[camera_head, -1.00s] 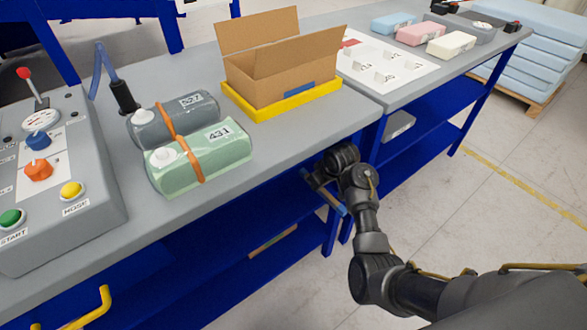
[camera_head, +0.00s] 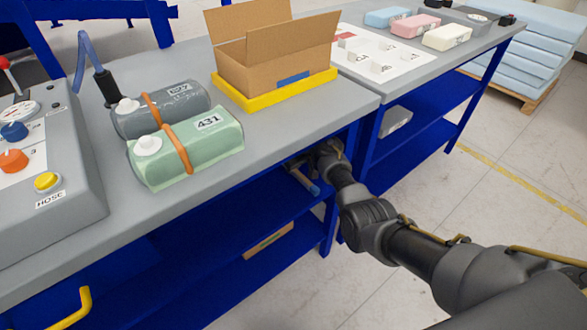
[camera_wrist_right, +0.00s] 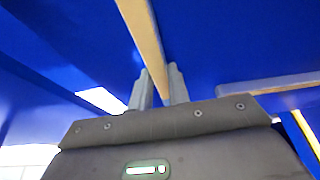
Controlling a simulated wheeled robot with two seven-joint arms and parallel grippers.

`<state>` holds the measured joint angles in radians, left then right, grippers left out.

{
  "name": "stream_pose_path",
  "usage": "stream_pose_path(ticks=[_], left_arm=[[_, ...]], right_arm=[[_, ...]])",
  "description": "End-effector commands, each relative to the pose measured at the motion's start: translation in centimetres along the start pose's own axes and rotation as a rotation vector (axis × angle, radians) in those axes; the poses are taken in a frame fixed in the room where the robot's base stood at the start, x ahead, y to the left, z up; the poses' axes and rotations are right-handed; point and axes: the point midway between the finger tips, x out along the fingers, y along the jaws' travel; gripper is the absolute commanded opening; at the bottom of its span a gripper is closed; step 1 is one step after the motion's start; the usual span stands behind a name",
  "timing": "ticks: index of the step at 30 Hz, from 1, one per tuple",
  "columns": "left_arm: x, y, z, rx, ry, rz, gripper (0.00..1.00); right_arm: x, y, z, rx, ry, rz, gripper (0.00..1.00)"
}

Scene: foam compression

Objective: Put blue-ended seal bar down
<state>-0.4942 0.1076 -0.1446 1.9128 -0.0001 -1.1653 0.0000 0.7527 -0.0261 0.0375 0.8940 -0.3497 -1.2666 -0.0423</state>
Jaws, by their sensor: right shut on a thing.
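My right gripper (camera_head: 300,166) reaches in under the bench top, and its fingers are partly hidden by the bench edge. It is shut on the blue-ended seal bar (camera_head: 304,178), a thin bar whose blue end points toward the front right. In the right wrist view the two fingers (camera_wrist_right: 160,84) close on the pale wooden bar (camera_wrist_right: 143,36), which runs up and away from them. The bar's far end is hidden in the head view. Whether it touches the shelf cannot be told. My left gripper is not in view.
Another wooden bar (camera_head: 268,241) lies on the blue lower shelf (camera_head: 195,283), left of the arm; the shelf around it is mostly bare. A blue bench leg (camera_head: 330,225) stands close by. Above are green (camera_head: 205,150) and grey (camera_head: 190,105) bundles and a cardboard box (camera_head: 280,65).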

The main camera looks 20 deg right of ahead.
Motion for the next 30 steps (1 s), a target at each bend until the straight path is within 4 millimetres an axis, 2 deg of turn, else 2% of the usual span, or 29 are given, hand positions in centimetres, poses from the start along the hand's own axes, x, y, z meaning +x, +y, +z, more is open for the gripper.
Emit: stream_pose_path(ticks=[11, 12, 17, 26, 28, 30], left_arm=[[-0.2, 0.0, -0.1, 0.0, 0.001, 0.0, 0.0], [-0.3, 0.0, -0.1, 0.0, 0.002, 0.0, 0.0], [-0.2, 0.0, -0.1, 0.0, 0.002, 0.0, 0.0], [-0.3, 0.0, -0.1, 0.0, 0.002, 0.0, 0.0], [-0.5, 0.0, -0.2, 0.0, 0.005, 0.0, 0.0], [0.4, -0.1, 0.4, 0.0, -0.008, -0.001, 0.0]], right_arm=[[0.4, 0.0, 0.1, 0.0, 0.001, 0.0, 0.0], [0.4, 0.0, 0.2, 0.001, 0.001, 0.0, 0.2], [0.4, 0.0, 0.1, 0.001, 0.001, 0.0, 0.39], [0.2, 0.0, 0.1, 0.001, 0.001, 0.0, 0.39], [-0.3, 0.0, -0.1, 0.001, 0.002, 0.0, 0.39], [-1.1, 0.0, -0.1, 0.002, 0.003, 0.0, 0.39]])
